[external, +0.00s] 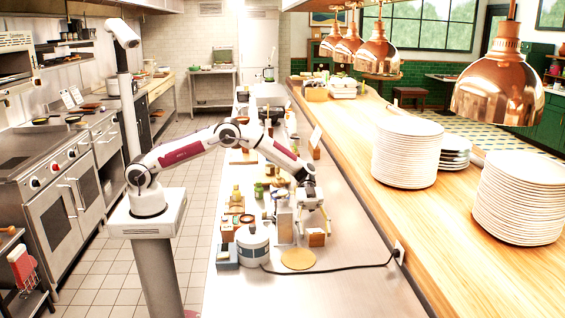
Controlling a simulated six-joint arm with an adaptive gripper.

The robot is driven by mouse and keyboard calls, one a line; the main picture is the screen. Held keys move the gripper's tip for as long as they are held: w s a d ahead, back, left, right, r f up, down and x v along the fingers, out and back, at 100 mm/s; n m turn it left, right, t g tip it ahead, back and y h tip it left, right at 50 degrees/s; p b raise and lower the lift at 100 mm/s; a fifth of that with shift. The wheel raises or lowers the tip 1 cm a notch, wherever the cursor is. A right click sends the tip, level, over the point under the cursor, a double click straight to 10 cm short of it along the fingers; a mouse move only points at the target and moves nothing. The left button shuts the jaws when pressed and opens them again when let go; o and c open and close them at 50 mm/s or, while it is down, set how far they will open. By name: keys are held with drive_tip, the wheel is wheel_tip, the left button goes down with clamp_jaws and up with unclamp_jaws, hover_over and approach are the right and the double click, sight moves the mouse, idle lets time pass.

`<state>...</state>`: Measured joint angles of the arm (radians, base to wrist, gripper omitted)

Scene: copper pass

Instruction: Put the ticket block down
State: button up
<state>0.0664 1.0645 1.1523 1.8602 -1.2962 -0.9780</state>
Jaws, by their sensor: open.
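My gripper (314,211) points down over the steel counter (345,262), with its fingers apart. A small brown wooden block (316,238) with a pale top stands on the counter just below the fingertips; it looks like the ticket block. At this size I cannot tell whether a finger still touches it. A round tan mat (298,258) lies flat in front of the block.
Plate stacks (407,152) stand on the raised wooden pass. The front right counter is mostly clear.

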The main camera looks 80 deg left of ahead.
drive_tip(key=shift+a, duration=0.15)
drive_tip(key=shift+a+r, duration=0.25)
drive_tip(key=shift+a, duration=0.25)
drive_tip(key=shift+v, duration=1)
wheel_tip(320, 180, up, 6)
drive_tip(key=shift+d+f, duration=0.15)
drive_tip(key=shift+f, duration=0.05)
drive_tip(key=shift+r, duration=0.65)
